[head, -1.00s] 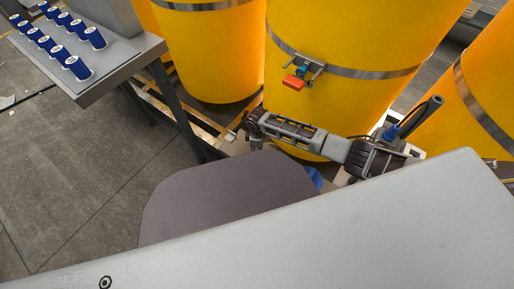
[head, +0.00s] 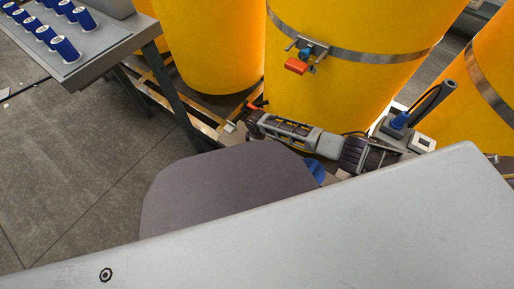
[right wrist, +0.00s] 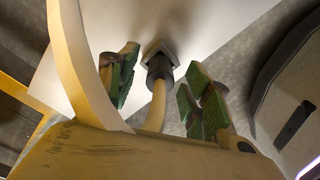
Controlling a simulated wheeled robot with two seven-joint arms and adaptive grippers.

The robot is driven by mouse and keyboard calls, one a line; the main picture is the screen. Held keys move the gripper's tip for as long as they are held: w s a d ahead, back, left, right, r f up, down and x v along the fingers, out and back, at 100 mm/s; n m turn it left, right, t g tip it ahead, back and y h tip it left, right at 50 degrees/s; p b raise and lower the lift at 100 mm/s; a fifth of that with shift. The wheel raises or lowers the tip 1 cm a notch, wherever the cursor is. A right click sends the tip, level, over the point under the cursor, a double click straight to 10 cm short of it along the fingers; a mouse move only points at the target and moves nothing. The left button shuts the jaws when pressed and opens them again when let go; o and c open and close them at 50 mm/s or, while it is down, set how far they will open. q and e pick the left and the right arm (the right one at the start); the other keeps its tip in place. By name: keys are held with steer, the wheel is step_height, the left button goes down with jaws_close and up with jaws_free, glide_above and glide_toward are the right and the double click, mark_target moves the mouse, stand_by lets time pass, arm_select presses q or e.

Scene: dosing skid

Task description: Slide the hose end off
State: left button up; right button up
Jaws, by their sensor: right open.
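In the right wrist view, the green-padded fingers of my right gripper (right wrist: 162,66) stand apart, one on each side of a hose end. The hose end has a dark collar (right wrist: 159,68) set against a nut on the underside of a pale plate. A pale hose (right wrist: 153,116) runs down from the collar between the fingers. Gaps show between both pads and the hose, and nothing is gripped. In the head view I cannot make out the hose end or the right fingertips. My left gripper is not in view.
A pale curved band (right wrist: 80,62) passes close to the left finger. In the head view, a yellow drum (head: 345,85) has an orange-handled valve (head: 297,66). A grey table (head: 112,38) with blue cups (head: 66,48) stands at left. A dark-handled device (head: 398,122) stands at right.

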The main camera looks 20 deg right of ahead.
steer(key=shift+f, duration=0.45)
steer(key=c, duration=1.1)
steer(key=shift+r, duration=0.15)
